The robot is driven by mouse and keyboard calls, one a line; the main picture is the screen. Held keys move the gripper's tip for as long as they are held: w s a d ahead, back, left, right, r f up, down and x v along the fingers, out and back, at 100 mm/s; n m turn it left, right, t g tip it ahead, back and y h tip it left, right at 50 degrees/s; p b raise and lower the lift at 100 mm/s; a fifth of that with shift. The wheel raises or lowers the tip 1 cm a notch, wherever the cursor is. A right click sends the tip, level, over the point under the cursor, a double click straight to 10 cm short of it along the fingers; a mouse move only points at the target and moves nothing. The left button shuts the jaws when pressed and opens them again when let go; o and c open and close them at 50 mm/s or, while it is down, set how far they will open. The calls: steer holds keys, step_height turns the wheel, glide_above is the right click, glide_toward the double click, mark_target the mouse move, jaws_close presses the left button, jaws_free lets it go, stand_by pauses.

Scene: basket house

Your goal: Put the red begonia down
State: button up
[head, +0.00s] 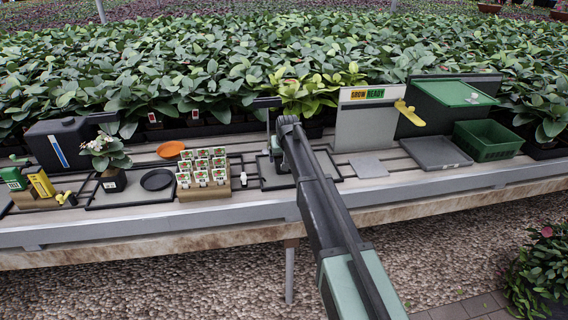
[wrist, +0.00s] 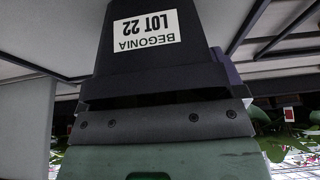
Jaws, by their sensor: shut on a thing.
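In the wrist view my gripper (wrist: 165,122) is shut on a black pot (wrist: 110,62), whose white label reads "BEGONIA LOT 22" upside down in the picture. The flowers and leaves of this begonia are outside the wrist view. In the head view my arm reaches over the middle of the bench and hides much of the grip. Light green leaves (head: 308,92) with a little pink-red show just beyond the arm's end; I cannot tell whether they belong to the held begonia.
On the bench (head: 230,212) stand a white-flowered potted plant (head: 113,181), a dark round saucer (head: 157,180), an orange dish (head: 171,149) and labelled packets (head: 202,172). A "GROW READY" panel (head: 362,128), a grey tray (head: 436,153) and a green crate (head: 488,152) stand right.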

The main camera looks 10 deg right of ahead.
steer(key=shift+f, duration=0.15)
steer(key=o, duration=0.8)
steer(key=shift+r, duration=0.2)
steer(key=shift+r, duration=0.3)
steer(key=p+v, duration=1.1)
steer(key=shift+s+r, duration=0.3)
steer(key=s+f+g, duration=0.1)
steer(key=s+g, duration=0.3)
steer(key=s, duration=3.4)
steer(key=shift+d+f, duration=0.15)
steer(key=shift+f, duration=0.1)
